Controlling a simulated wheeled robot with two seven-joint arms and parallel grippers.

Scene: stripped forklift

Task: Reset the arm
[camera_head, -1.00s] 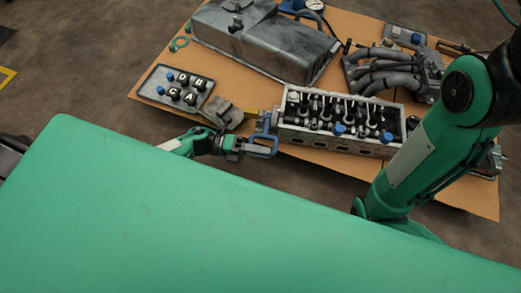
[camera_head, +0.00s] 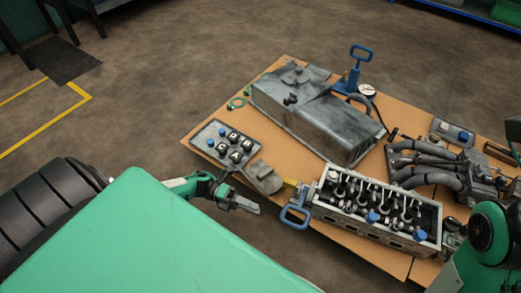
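My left gripper (camera_head: 245,205) reaches in past the green panel of my body. It points right, just left of a blue loop handle (camera_head: 295,217), with a small gap in the picture between them. Its fingers look like one narrow grey bar, so I cannot tell whether they are apart. I see nothing clearly held in it. My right arm (camera_head: 487,232) shows only in part at the lower right corner. Its gripper is not in view.
The brown work surface (camera_head: 219,115) holds a cylinder head (camera_head: 376,207), a grey metal tank (camera_head: 312,115), a pipe manifold (camera_head: 432,168), a button panel (camera_head: 229,144) and a blue-handled tool (camera_head: 353,75).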

